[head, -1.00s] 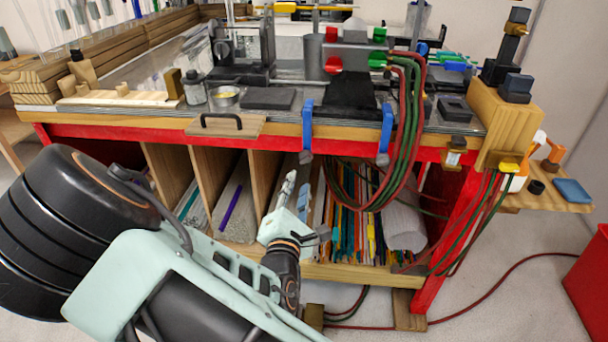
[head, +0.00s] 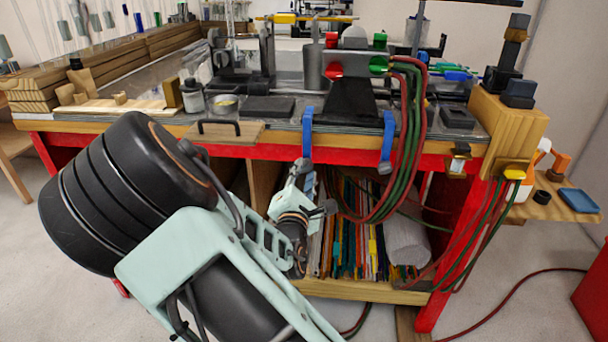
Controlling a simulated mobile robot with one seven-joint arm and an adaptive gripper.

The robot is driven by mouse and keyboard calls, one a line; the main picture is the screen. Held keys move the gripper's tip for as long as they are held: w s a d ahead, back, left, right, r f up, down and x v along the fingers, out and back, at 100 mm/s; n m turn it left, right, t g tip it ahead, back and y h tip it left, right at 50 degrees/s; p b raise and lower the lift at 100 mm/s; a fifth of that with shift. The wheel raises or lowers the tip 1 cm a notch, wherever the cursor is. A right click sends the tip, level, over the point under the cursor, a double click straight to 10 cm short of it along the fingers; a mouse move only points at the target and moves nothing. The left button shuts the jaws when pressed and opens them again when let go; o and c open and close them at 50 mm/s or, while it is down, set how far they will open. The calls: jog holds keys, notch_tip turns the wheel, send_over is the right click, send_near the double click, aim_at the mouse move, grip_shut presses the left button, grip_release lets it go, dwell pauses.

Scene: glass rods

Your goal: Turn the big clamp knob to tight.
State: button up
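Two blue clamps grip the front edge of the bench: a left one (head: 308,132) and a right one (head: 387,140). A small grey knob (head: 384,167) shows at the foot of the right clamp. I cannot tell which knob the task calls the big one. My gripper (head: 302,168), pale green and dark grey, points up just below the left clamp, in front of the open shelf. Its tip overlaps that clamp's foot and mostly hides any knob there. Whether they touch is unclear. The fingers are too small to tell open from shut.
Red and green hoses (head: 408,135) hang in loops right of the clamps. A wooden board with a black handle (head: 220,128) juts from the bench front on the left. Shelves below hold many coloured rods (head: 350,235). A red box (head: 592,285) stands on the floor at right.

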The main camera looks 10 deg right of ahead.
grip_shut()
jog(key=shift+m, duration=0.4)
jog(key=m, duration=0.8)
jog(key=shift+f+b, duration=0.1)
jog(key=shift+b, duration=0.2)
jog(key=m+b, duration=0.2)
jog(key=m, duration=0.3)
jog(key=shift+m, duration=0.4)
jog(key=m+b, duration=0.4)
jog(key=m, duration=0.1)
jog(key=shift+m, duration=0.3)
